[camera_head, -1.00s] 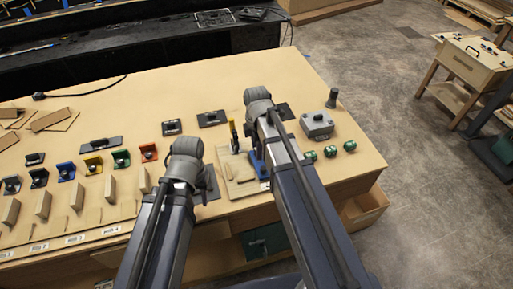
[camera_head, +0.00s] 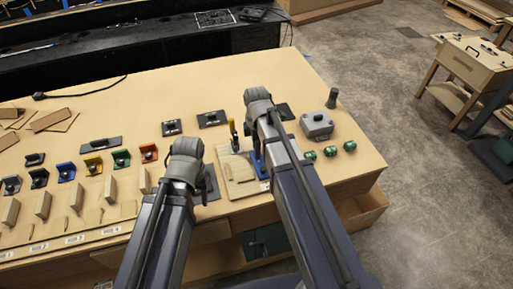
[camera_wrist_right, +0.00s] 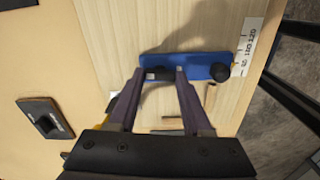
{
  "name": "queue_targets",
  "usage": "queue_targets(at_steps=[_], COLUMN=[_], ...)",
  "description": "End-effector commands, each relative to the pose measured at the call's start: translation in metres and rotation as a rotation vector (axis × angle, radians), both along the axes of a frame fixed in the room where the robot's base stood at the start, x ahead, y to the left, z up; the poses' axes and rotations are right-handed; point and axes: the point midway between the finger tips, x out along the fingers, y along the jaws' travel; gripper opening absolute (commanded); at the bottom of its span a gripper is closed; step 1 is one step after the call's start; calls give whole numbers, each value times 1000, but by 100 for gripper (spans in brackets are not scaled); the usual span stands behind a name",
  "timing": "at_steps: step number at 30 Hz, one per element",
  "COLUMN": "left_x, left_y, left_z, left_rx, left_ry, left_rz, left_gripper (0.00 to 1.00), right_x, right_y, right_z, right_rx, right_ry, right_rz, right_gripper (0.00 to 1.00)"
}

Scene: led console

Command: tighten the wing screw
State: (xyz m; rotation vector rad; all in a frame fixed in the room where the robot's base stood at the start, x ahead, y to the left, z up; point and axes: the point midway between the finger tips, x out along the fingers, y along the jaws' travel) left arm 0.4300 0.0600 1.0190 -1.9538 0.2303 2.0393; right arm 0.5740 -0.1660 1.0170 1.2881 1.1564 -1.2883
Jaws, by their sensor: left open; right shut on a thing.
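A blue fixture (camera_wrist_right: 205,66) lies on a pale wooden board in the right wrist view, with a black round knob (camera_wrist_right: 220,72) at its right end. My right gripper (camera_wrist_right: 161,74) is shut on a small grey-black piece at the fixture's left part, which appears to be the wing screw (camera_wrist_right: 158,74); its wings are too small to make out. In the head view the blue fixture (camera_head: 258,161) shows beside my right arm, which hides that gripper's fingertips. My left gripper (camera_head: 187,150) is over the table left of the board; its fingers are largely hidden by its wrist.
A grey box (camera_head: 317,125) and several green knobs (camera_head: 330,151) stand to the right. Coloured brackets (camera_head: 93,165) line the left.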

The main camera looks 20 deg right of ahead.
Motion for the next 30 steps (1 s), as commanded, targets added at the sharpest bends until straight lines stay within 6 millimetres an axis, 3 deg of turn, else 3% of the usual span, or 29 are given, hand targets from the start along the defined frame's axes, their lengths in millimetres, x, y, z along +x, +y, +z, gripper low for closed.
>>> queue_targets(at_steps=[30], left_x=[0], left_y=[0], left_z=[1], left_rx=[0], left_ry=[0], left_rz=[0], left_gripper=[50], right_x=[1], right_y=[0], right_z=[0], right_rx=[0], right_ry=[-1], right_rz=[-952], right_gripper=[0])
